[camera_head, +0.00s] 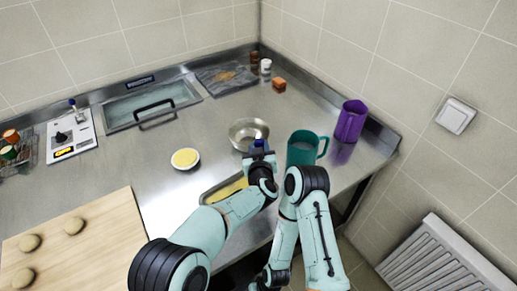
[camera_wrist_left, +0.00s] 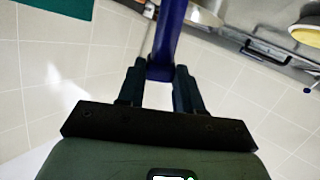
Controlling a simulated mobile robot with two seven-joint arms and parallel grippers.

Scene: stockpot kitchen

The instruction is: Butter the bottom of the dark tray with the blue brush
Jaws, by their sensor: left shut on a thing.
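My left gripper (camera_head: 261,160) is shut on the blue brush (camera_head: 258,145). In the left wrist view the brush's blue handle (camera_wrist_left: 170,38) stands between the two fingers (camera_wrist_left: 160,85); its bristles are out of sight. A shallow tray (camera_head: 207,197) lies on the counter just left of the left forearm. Its visible bottom is yellow, and the arm hides part of it. A white bowl of yellow butter (camera_head: 185,158) stands behind the tray, left of the gripper. My right gripper (camera_head: 264,281) is low at the bottom edge, and its fingers cannot be made out.
A metal bowl (camera_head: 248,131) stands close behind the left gripper. A teal mug (camera_head: 303,148) and a purple pitcher (camera_head: 350,122) stand to the right. A wooden board (camera_head: 100,255) with several round buns lies at front left. The counter's middle back is clear.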

